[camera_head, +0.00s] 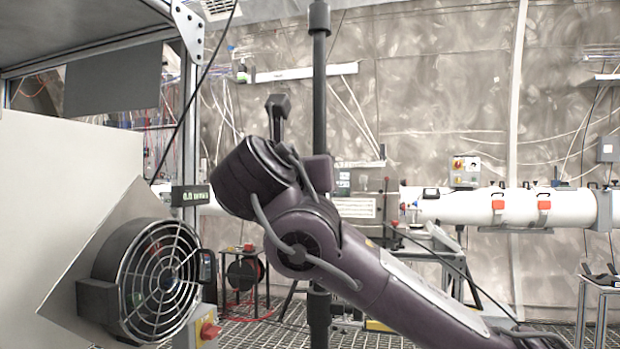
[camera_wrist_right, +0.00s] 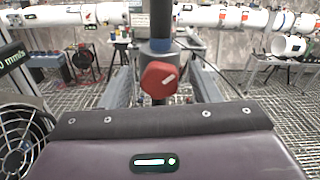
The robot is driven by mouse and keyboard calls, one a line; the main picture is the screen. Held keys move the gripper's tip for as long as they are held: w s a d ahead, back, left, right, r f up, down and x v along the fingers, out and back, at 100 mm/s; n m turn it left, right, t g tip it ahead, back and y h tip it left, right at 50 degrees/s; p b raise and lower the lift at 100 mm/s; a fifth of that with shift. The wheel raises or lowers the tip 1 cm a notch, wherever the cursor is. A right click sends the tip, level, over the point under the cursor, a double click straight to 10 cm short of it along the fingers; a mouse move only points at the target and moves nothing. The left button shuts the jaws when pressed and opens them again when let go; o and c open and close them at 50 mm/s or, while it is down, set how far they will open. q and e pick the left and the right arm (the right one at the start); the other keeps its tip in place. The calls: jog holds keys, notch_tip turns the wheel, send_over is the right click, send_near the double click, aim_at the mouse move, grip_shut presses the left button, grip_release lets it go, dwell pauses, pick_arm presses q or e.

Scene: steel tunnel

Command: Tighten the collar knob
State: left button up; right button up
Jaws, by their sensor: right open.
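A red knob (camera_wrist_right: 159,79) shows in the middle of the right wrist view, on the front of a grey collar (camera_wrist_right: 158,52) around a dark upright pole (camera_wrist_right: 161,18). My right gripper (camera_wrist_right: 165,92) is open, with one grey finger on each side of the knob. A gap shows between the knob and each finger; how far the knob is ahead of the fingertips is hard to tell. In the head view the pole (camera_head: 319,90) stands behind my purple right arm, and I cannot make out the knob there. My left gripper is in neither view.
A caged fan (camera_head: 160,281) and a pale panel (camera_head: 70,200) stand at the left. A white pipe (camera_head: 470,207) runs along the back wall. A small stand with a dark reel (camera_head: 244,275) is on the grated floor. Open grating (camera_wrist_right: 265,110) lies right of the pole.

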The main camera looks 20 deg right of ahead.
jog(key=c, duration=1)
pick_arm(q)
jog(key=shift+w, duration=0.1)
pick_arm(e)
jog(key=shift+m, duration=0.3)
jog(key=m, duration=0.7)
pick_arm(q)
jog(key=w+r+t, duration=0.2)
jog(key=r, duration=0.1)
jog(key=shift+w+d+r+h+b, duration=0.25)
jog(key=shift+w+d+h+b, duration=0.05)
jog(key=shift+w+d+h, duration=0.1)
pick_arm(e)
jog(key=shift+m, duration=0.3)
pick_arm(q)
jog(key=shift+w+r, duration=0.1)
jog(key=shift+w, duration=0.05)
